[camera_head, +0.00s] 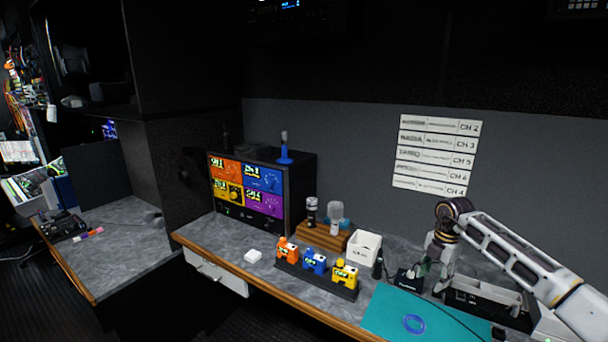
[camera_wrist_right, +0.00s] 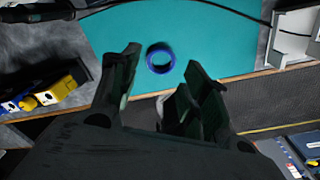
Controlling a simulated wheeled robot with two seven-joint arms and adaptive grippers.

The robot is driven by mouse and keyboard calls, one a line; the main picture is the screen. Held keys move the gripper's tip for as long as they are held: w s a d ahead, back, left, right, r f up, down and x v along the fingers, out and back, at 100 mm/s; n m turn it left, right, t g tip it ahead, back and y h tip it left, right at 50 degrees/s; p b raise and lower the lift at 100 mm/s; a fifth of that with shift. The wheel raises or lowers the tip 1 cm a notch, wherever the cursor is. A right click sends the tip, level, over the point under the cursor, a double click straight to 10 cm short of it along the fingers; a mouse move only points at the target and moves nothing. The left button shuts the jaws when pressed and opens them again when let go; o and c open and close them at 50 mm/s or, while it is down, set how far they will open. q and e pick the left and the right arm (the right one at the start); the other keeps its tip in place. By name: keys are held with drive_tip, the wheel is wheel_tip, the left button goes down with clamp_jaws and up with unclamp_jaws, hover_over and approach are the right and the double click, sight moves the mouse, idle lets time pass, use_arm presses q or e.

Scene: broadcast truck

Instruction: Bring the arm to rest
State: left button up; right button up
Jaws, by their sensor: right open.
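My right arm (camera_head: 525,262) reaches in from the right edge in the head view. It bends at a dark joint, and its wrist hangs down over the back of the counter. My right gripper (camera_head: 432,270) is small and partly hidden there, near a black box and a white-fronted tray. In the wrist view the right gripper (camera_wrist_right: 163,72) is open, with nothing between its dark fingers. Beyond the fingers a blue ring (camera_wrist_right: 160,69) lies on a teal mat (camera_wrist_right: 225,35). The mat (camera_head: 375,318) and ring (camera_head: 414,331) also show in the head view. My left gripper is not in view.
Orange, blue and yellow packs (camera_head: 345,274) stand in a dark rack on the grey counter (camera_head: 222,244). Behind are a white bin (camera_head: 364,248), a wooden block (camera_head: 318,236) with microphones, and a monitor (camera_head: 247,188). A black divided tray (camera_head: 484,297) stands near my right arm.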

drive_tip(key=a+f+n+t+y, duration=0.3)
drive_tip(key=a+y, duration=0.6)
drive_tip(key=a, duration=1.8)
drive_tip(key=s+a+r+m+t+y, duration=0.35)
drive_tip(key=a+r+t+y, duration=0.4)
drive_tip(key=a+r, duration=0.4)
drive_tip(key=d+m+t+h, duration=0.9)
drive_tip(key=d+m+h, duration=0.2)
drive_tip(key=m, duration=0.2)
drive_tip(key=s+d+f+m+g+h, duration=0.4)
drive_tip(key=d+f+m+g+h, duration=0.1)
drive_tip(key=d+f+m+h, duration=0.3)
drive_tip(key=s+d+f+g+y, duration=0.1)
drive_tip(key=s+d+f+g, duration=0.1)
drive_tip(key=s+f+g, duration=0.8)
drive_tip(key=s+d+f+g+y, duration=0.15)
drive_tip(key=s+f, duration=0.45)
drive_tip(key=s, duration=1)
wheel_tip(320, 180, down, 32)
drive_tip(key=s+g, duration=0.1)
drive_tip(key=s, duration=0.1)
drive_tip(key=s+d+f, duration=0.1)
drive_tip(key=s+f, duration=0.9)
drive_tip(key=s, duration=0.1)
drive_tip(key=s+d+f+g, duration=0.1)
drive_tip(key=s+d+f, duration=0.1)
drive_tip(key=s+f, duration=0.8)
drive_tip(key=shift+s+d+f+h, duration=0.15)
drive_tip(key=shift+s+d+h, duration=0.15)
drive_tip(key=shift+s, duration=0.45)
